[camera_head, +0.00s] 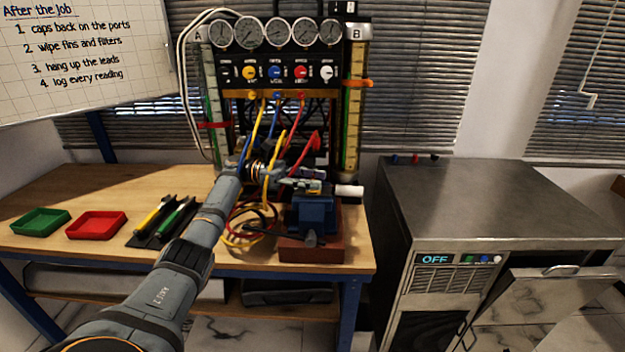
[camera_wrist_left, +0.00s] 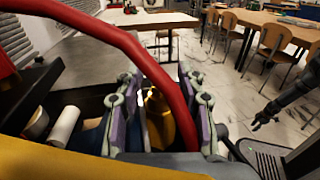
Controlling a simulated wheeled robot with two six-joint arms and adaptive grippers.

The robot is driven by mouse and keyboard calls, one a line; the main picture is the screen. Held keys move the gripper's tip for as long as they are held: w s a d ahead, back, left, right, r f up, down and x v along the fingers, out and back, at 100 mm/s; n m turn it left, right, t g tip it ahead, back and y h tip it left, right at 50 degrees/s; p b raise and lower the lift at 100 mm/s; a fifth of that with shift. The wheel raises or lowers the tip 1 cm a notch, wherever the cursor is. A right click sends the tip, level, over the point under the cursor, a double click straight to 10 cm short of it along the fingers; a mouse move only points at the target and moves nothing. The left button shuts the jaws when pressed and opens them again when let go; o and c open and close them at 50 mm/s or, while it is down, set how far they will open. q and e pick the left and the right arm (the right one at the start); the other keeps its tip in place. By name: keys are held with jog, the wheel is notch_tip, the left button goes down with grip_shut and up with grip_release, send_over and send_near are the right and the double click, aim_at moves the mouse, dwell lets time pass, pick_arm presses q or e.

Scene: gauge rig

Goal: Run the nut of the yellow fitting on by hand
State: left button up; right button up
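My left gripper (camera_head: 305,178) is at the hoses, just above the blue vise. In the left wrist view its two purple-padded fingers (camera_wrist_left: 160,125) stand apart. A brass-coloured piece (camera_wrist_left: 157,118), perhaps the yellow fitting or its nut, shows between them; I cannot tell whether the pads touch it. A red hose (camera_wrist_left: 130,48) crosses in front and hides part of it. A blurred yellow band (camera_wrist_left: 90,166), probably the yellow hose, lies close to that camera. The yellow hose (camera_head: 257,122) hangs from the rig in the head view. My right gripper (camera_wrist_left: 264,118) shows small, out over the floor, its fingers apart.
The blue vise (camera_head: 313,212) stands on a red-brown block (camera_head: 312,248) near the bench's right end. Looped hoses lie left of it. The gauge rig (camera_head: 280,72) rises behind. Green (camera_head: 40,221) and red (camera_head: 96,225) trays lie left. A metal cabinet (camera_head: 480,190) stands right.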

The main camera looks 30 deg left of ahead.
pick_arm(q)
jog(key=shift+a, duration=0.1)
jog(key=v, duration=0.7)
jog(key=shift+s+a, duration=0.1)
jog(key=shift+a, duration=0.1)
